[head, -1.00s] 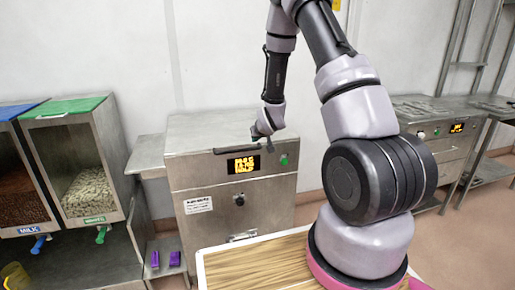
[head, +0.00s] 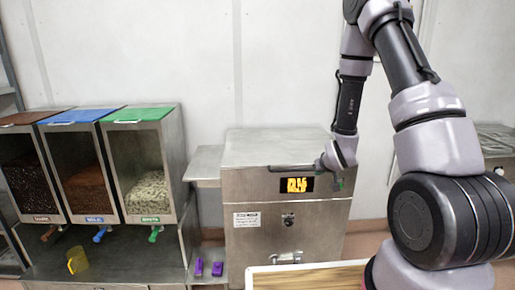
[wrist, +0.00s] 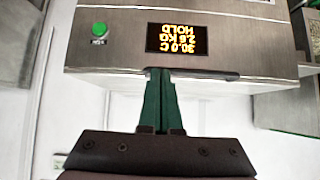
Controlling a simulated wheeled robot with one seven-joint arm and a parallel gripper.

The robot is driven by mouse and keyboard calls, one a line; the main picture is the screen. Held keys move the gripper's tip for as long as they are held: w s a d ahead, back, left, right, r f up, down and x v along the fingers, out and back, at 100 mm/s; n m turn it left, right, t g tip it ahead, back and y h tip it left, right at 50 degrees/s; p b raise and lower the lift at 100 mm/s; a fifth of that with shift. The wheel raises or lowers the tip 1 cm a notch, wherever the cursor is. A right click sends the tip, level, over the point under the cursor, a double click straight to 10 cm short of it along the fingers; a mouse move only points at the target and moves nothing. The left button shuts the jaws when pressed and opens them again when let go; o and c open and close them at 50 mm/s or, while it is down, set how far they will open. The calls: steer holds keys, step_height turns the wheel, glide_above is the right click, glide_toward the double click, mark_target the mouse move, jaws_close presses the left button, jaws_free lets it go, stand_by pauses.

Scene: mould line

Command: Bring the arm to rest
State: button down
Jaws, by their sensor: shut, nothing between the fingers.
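My gripper (head: 322,167) hangs at the front top edge of a steel machine (head: 250,205) in the head view, near its lit display (head: 297,185). In the wrist view its two green fingers (wrist: 160,76) are together with nothing between them, and their tips lie close to the machine's front edge. I cannot tell whether they touch it. The display shows upside down there and reads 30.0 C, 2.6 KG, HOLD (wrist: 180,38). A green button (wrist: 99,28) is beside it. My arm bends down from the upper right.
Three dispensers with brown, blue and green lids (head: 139,113) stand on a steel counter at left. A yellow cup (head: 77,260) is on that counter. Two purple objects (head: 217,268) lie on a low shelf beside the machine. A wood-topped surface (head: 310,278) is in front.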

steer(key=s+r+m, duration=0.1)
steer(key=s+r, duration=0.2)
steer(key=r, duration=0.5)
steer(key=s+r+m+g, duration=0.1)
steer(key=s+r, duration=0.2)
steer(key=r, duration=0.5)
steer(key=s+r+m, duration=0.1)
steer(key=s+r, duration=0.2)
steer(key=r, duration=0.5)
steer(key=s+a+r+g+y, duration=0.1)
steer(key=s+r, duration=0.4)
steer(key=s, duration=0.5)
steer(key=s+a+r+y, duration=0.1)
steer(key=s+a+r, duration=0.1)
steer(key=s+r, duration=0.3)
steer(key=s, duration=0.4)
steer(key=shift+s+r+m+g, duration=0.35)
steer(key=shift+m+g, duration=0.05)
